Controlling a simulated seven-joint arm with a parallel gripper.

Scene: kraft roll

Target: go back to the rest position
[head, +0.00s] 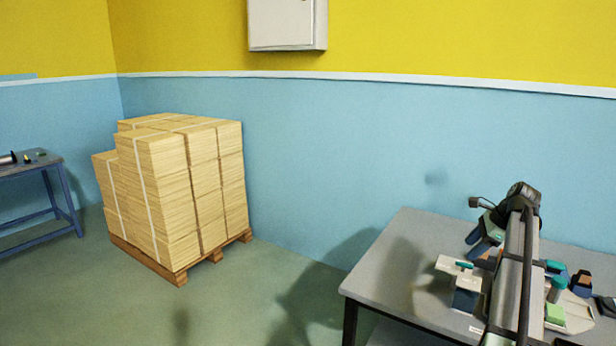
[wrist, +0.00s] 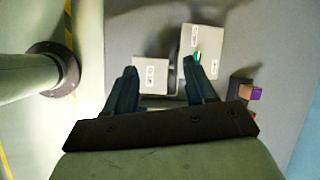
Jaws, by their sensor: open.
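My gripper (head: 484,237) is over the grey table (head: 400,250) at the right of the head view, partly hidden behind my arm. In the wrist view my gripper (wrist: 167,85) shows two dark fingers spread apart, with nothing seen held between them. Beyond and below the fingertips are two pale labelled boxes or blocks, one at the left (wrist: 152,68) and one at the right (wrist: 200,42). A small teal part shows by the right fingertip. Whether the fingers touch any of these I cannot tell.
On the table stand a pale-topped item with a teal handle (head: 459,266), a green block (head: 555,314) and several small dark and teal items at the right. A pallet of stacked packs (head: 180,190) stands by the blue wall. The table's left part is bare.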

